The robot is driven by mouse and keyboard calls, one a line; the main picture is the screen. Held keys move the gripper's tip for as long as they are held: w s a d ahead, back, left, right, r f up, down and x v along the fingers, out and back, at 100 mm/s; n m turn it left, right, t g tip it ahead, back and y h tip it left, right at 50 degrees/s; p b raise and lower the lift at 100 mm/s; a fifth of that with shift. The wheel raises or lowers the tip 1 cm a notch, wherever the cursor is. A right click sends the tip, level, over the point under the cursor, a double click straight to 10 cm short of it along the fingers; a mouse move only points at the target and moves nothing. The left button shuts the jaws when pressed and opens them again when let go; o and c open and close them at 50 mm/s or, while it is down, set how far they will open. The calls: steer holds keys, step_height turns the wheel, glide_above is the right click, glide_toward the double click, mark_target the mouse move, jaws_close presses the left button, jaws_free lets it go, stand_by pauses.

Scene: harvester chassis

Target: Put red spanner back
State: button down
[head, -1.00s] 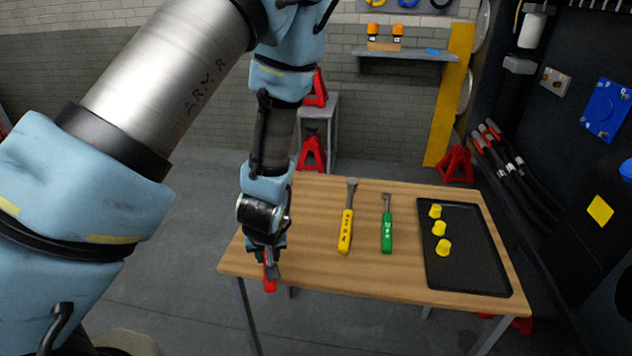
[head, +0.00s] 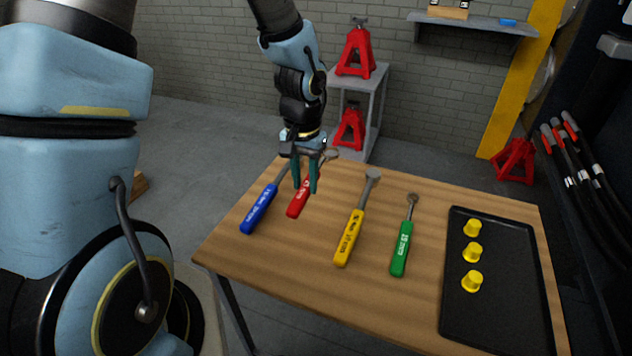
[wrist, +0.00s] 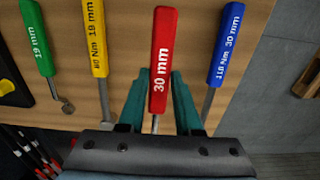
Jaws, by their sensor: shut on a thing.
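The red spanner (head: 298,200), marked 30 mm in the wrist view (wrist: 162,60), is between the blue and yellow spanners, handle towards the table's front edge. My gripper (head: 305,188) is shut on it, with a teal finger on each side; it also shows in the wrist view (wrist: 160,95). The spanner is at or just above the wooden table (head: 300,270); I cannot tell if it touches. Its head is partly hidden by my gripper.
The blue spanner (head: 259,208) lies close on the left. The yellow spanner (head: 349,238) and green spanner (head: 402,248) lie to the right. A black tray (head: 500,320) with yellow cups (head: 472,281) is at the right end. Red jack stands (head: 356,50) are behind.

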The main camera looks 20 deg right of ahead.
steer(key=shift+d+r, duration=0.1)
steer(key=shift+r, duration=0.05)
stand_by(0.3)
steer(key=shift+f+b, duration=2.95)
steer(key=shift+f, duration=1.1)
steer(key=c, duration=0.5)
jaws_free()
step_height(320, 180, up, 11)
steer(key=shift+f, duration=0.1)
